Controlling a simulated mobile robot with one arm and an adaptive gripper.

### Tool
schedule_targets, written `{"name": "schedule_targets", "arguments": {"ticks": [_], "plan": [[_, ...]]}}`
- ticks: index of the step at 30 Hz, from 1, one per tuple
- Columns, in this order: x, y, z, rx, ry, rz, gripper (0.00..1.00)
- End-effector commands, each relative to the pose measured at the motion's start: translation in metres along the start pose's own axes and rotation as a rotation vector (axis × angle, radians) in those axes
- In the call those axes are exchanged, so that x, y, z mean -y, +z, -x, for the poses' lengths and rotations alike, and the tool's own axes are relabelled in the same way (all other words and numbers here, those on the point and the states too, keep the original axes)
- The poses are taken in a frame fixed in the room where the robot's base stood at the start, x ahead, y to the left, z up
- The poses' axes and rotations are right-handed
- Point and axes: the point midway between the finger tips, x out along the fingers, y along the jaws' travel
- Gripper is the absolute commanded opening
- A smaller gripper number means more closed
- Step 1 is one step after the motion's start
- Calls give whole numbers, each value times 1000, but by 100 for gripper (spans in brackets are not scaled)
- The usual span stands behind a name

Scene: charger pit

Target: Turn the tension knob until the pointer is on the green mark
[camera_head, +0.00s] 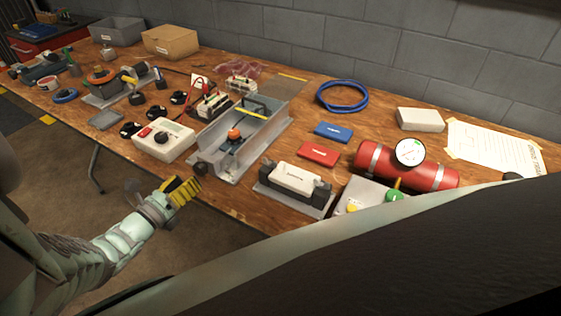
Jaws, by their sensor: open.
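My gripper (198,186), with yellow and black fingers, is in front of the bench's near edge, left of centre. It is open and nothing shows between its fingers. Several knob-like parts show: an orange one (234,134) in the grey metal channel (212,160), a dark one on the white box (163,138), and green (395,194) and yellow (352,207) ones on the grey box at the right. I cannot tell which is the tension knob. No pointer on a green mark can be made out. My gripper is apart from all of these.
The wooden bench (290,98) is crowded. A red cylinder with a round gauge (410,152), a white block on a grey stand (293,178), red (318,153) and blue (333,132) boxes and a blue hose coil (342,82) stand to the right. My own body covers the lower right.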

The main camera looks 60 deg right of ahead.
Motion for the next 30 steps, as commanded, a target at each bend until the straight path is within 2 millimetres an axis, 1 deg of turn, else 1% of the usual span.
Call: {"name": "schedule_targets", "arguments": {"ticks": [1,3,6,9,14,21,22,30], "plan": [[2,-3,-13,0,-11,-3,56],[2,-4,-25,-2,-10,-1,56],[1,-4,-39,-3,-8,0,56],[2,-3,-49,-2,-9,0,56],[2,-2,-56,-2,-7,1,56],[2,-1,-56,-2,-5,1,56],[2,-1,-56,-2,-5,1,60],[2,-1,-55,-2,-5,1,32]]}}
